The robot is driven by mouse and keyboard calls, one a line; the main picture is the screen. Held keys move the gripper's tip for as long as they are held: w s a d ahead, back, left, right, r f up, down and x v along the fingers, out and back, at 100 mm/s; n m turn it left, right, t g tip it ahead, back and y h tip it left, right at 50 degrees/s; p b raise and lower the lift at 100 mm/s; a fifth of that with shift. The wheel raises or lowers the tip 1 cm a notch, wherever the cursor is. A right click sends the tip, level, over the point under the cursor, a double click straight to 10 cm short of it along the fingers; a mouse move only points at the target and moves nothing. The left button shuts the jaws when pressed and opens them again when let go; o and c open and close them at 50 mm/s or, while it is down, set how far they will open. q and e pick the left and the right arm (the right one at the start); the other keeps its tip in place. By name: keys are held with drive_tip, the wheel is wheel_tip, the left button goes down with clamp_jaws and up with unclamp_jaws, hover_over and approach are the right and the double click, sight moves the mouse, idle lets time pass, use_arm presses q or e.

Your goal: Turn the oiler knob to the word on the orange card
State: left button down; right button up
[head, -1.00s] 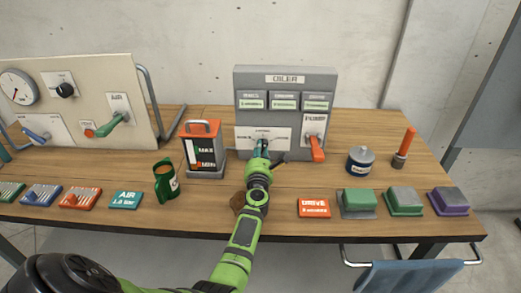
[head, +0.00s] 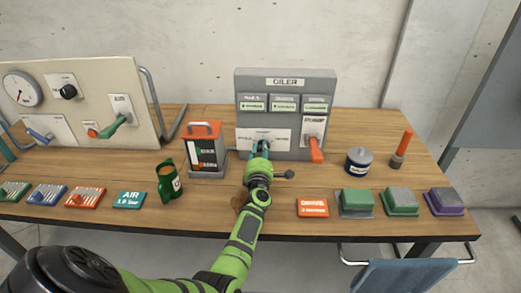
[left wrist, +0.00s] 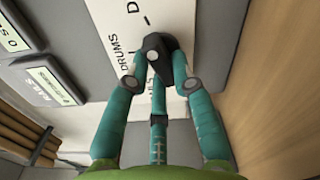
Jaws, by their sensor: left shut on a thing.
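The grey oiler box (head: 325,100) stands at the back of the table, with three small display windows in a row. Its white dial plate (head: 280,134) is at lower left. My left gripper (head: 261,150) reaches up to this plate. In the left wrist view its teal fingers (left wrist: 157,75) are shut around the black oiler knob (left wrist: 155,45). The word DRUMS shows on the plate beside the knob; other words are partly hidden, and the knob's exact setting is unclear. The orange card (head: 313,208) lies near the front edge, its small lettering blurred. My right gripper is not in view.
An orange-handled lever (head: 315,150) is on the box, right of the dial. A lantern-like timer box (head: 206,155) and green mug (head: 168,180) stand left. A blue-grey pot (head: 359,162) and coloured blocks (head: 402,202) are right. A gauge panel (head: 90,80) stands far left.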

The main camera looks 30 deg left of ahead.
use_arm(q)
drive_tip(key=shift+f+m, duration=0.1)
drive_tip(key=shift+m, duration=0.3)
drive_tip(key=c, duration=1)
unclamp_jaws()
drive_tip(key=shift+c, duration=0.2)
